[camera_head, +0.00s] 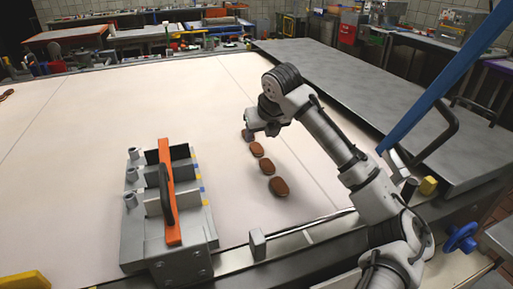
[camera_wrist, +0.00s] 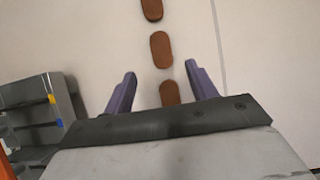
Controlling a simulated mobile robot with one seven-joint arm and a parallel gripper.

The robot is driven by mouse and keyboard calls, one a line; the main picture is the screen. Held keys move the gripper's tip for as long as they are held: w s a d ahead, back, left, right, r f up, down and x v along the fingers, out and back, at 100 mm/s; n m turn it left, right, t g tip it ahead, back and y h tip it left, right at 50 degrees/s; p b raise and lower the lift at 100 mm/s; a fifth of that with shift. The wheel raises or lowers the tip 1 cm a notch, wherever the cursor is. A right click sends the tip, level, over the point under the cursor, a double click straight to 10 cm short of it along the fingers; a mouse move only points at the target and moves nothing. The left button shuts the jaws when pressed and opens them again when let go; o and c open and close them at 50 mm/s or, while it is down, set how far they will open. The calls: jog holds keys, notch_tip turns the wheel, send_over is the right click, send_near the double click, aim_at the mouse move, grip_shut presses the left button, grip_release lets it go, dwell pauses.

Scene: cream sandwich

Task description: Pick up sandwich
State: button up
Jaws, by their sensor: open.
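Several brown oval sandwiches lie in a row on a pale, flat surface. In the head view the nearest sandwich (camera_head: 279,187) is clear of my arm, with another sandwich (camera_head: 267,166) and a third (camera_head: 257,149) behind it. The farthest sandwich (camera_head: 247,135) is partly hidden by my gripper (camera_head: 257,130). In the wrist view my gripper (camera_wrist: 160,69) has its two purple fingers spread, with nothing held. One sandwich (camera_wrist: 170,93) shows between the fingers, its lower end hidden by the gripper body. A second (camera_wrist: 161,49) shows just past the fingertips, a third (camera_wrist: 152,9) at the top edge.
A grey fixture with an orange bar (camera_head: 165,190) stands left of the row; its grey side (camera_wrist: 40,100) shows in the wrist view. A long grey metal table (camera_head: 350,85) lies at the right. The pale surface (camera_head: 80,130) is largely bare to the left and behind.

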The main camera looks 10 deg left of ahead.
aim_at(257, 148)
jog(key=shift+p+x, duration=0.8)
jog(key=shift+x, duration=2.8)
jog(key=shift+d, duration=0.1)
jog(key=c, duration=1)
